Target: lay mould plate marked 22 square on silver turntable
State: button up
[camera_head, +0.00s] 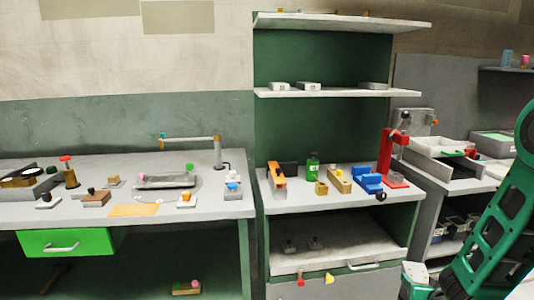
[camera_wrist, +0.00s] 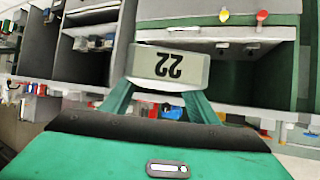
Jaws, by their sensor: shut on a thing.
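The mould plate marked 22 (camera_wrist: 168,66) is a pale grey block with dark digits, which appear upside down in the wrist view. My gripper (camera_wrist: 162,87) is shut on it, with one green finger at each side. The plate is held in the air, clear of the benches. In the head view, my green arm is at the lower right, and its low end is partly cut off by the frame.
Pale blocks (camera_head: 309,86) sit on the middle shelf (camera_head: 340,92). A red press (camera_head: 388,158), blue vice (camera_head: 368,182) and green bottle (camera_head: 313,165) crowd the centre bench. The left bench (camera_head: 225,207) holds a tray (camera_head: 165,181) and small items. A green drawer (camera_head: 62,243) is below.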

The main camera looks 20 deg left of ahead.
aim_at(168, 179)
jog(key=z, duration=0.1)
jog(key=i, duration=0.1)
jog(key=u, duration=2.1)
jog(key=i, duration=1)
jog(key=z, duration=0.15)
jog(key=k, duration=0.75)
jog(key=u, duration=0.25)
jog(key=i, duration=0.6)
jog(key=z, duration=0.05)
